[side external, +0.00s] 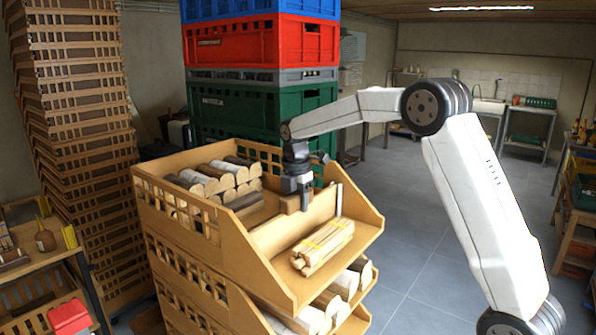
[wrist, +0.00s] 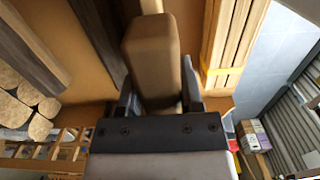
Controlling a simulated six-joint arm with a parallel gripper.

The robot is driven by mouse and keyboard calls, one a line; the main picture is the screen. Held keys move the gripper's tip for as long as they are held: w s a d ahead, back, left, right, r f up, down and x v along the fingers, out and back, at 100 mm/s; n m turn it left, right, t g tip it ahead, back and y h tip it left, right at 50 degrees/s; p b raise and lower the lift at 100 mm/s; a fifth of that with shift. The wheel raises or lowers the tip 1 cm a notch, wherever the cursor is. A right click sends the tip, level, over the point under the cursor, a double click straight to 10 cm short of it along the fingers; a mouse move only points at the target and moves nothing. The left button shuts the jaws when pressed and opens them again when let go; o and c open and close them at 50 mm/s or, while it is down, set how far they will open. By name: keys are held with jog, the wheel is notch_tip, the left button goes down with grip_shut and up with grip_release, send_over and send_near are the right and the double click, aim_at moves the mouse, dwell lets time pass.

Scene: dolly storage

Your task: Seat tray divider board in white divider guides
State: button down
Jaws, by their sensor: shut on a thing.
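The brown divider board (side external: 290,232) stands upright across the top tray (side external: 262,275), between the logs and the bundled sticks. My gripper (side external: 298,198) is above the tray, shut on the board's upper part. In the wrist view my gripper (wrist: 156,92) has one finger on each side of the brown board (wrist: 150,48). A pale upright divider guide (side external: 339,199) stands at the far end of the board, and a white piece shows beyond the board in the wrist view (wrist: 151,5). I cannot tell whether the board's ends are inside the guides; the near guide is hidden.
Logs (side external: 205,180) lie left of the board and yellow-strapped sticks (side external: 322,246) lie right of it. More filled trays are below. Colored crates (side external: 262,42) tower behind, and stacked wooden trays (side external: 80,100) stand left. The floor at right is open.

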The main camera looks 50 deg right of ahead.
dwell(0.3)
jog(key=shift+c, duration=0.8)
grip_release()
jog(key=shift+f, duration=0.1)
jog(key=shift+a+r, duration=0.15)
jog(key=shift+r, duration=3.8)
